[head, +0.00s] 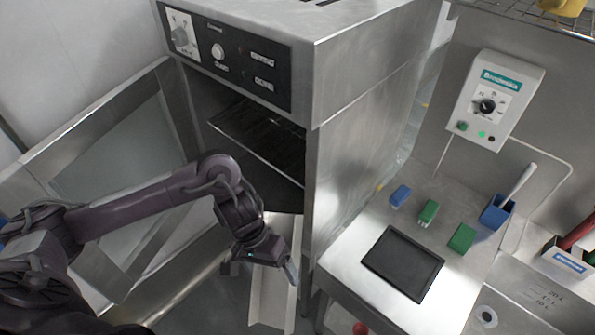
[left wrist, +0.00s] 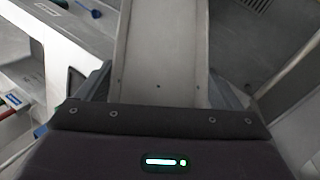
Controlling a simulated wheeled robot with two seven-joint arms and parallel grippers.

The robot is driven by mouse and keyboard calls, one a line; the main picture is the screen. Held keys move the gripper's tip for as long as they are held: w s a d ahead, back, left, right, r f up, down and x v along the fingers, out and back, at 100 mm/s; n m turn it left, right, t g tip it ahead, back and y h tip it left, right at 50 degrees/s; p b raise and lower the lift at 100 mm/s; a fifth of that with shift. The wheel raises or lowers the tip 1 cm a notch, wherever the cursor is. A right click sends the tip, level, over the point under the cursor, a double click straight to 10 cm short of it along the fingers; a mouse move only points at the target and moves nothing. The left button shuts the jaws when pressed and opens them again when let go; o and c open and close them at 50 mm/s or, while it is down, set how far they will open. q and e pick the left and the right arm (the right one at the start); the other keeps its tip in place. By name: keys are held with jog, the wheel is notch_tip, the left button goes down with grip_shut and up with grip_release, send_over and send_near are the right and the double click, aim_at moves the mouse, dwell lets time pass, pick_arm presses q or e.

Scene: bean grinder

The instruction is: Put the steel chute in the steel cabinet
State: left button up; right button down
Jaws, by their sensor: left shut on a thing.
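The steel chute (head: 268,295) is a long, pale metal channel. My left gripper (head: 262,268) is shut on it, and the chute hangs down in front of the cabinet's open front. In the left wrist view the chute (left wrist: 160,50) runs away from between the fingers of my left gripper (left wrist: 160,92). The steel cabinet (head: 365,75) stands at the back centre with its door (head: 85,150) swung open to the left. A dark wire rack (head: 262,135) is inside the cabinet; its lower interior is dark and partly hidden by my left arm. My right gripper is not in view.
A steel bench (head: 350,275) stands right of the cabinet. On it are a black tablet-like plate (head: 403,263), a blue block (head: 400,196), green blocks (head: 461,238) and a blue holder (head: 496,212). A white control box (head: 495,100) is on the wall behind.

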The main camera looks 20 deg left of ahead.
pick_arm(q)
jog(key=shift+r, duration=0.1)
jog(key=shift+a+g+y, duration=0.1)
jog(key=shift+g+y, duration=0.2)
jog(key=shift+g, duration=0.1)
jog(key=shift+s+a+n+g, duration=0.1)
jog(key=shift+a+n+g, duration=0.1)
jog(key=shift+n+g, duration=0.15)
